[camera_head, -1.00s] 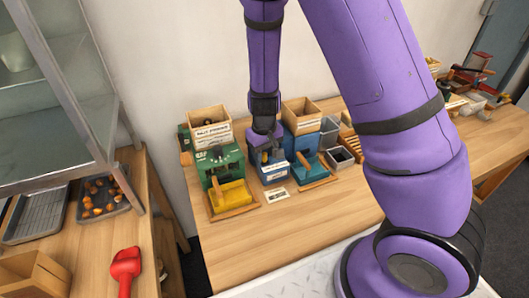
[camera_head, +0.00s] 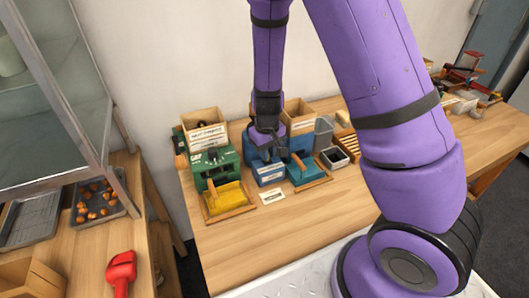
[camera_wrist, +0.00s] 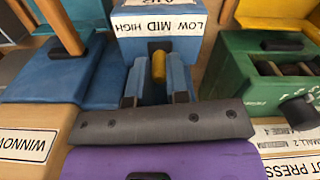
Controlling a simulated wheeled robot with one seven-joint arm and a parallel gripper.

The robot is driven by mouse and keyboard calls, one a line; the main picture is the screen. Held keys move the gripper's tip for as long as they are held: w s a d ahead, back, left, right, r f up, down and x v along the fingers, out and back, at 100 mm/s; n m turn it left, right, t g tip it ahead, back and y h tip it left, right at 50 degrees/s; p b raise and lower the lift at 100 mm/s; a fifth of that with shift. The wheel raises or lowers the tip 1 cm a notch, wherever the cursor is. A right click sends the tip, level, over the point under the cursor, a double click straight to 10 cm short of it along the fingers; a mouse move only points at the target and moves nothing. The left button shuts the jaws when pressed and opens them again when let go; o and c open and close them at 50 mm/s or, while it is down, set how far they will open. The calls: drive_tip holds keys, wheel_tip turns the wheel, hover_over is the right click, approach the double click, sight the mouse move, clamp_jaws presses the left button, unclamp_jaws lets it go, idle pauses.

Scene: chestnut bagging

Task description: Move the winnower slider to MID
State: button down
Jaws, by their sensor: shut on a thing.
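The slider box (camera_wrist: 160,22) is a small blue box with a white label reading LOW, MID and HIGH. In the wrist view a yellow slider knob (camera_wrist: 158,68) stands at its front, roughly in line with the middle word, MID. My gripper (camera_wrist: 157,88) has its two blue fingers on either side of the knob and is shut on it. In the head view my gripper (camera_head: 266,150) is at the blue slider box (camera_head: 270,176), beside the blue winnower (camera_head: 308,170); the knob is hidden there.
A green machine (camera_head: 214,165) with a yellow tray stands close on the left in the head view. The wooden table's front (camera_head: 290,235) is clear. A red scoop (camera_head: 121,270) lies on the left table.

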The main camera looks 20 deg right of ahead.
drive_tip(key=c, duration=1.1)
unclamp_jaws()
wheel_tip(320, 180, up, 11)
drive_tip(key=shift+f, duration=0.1)
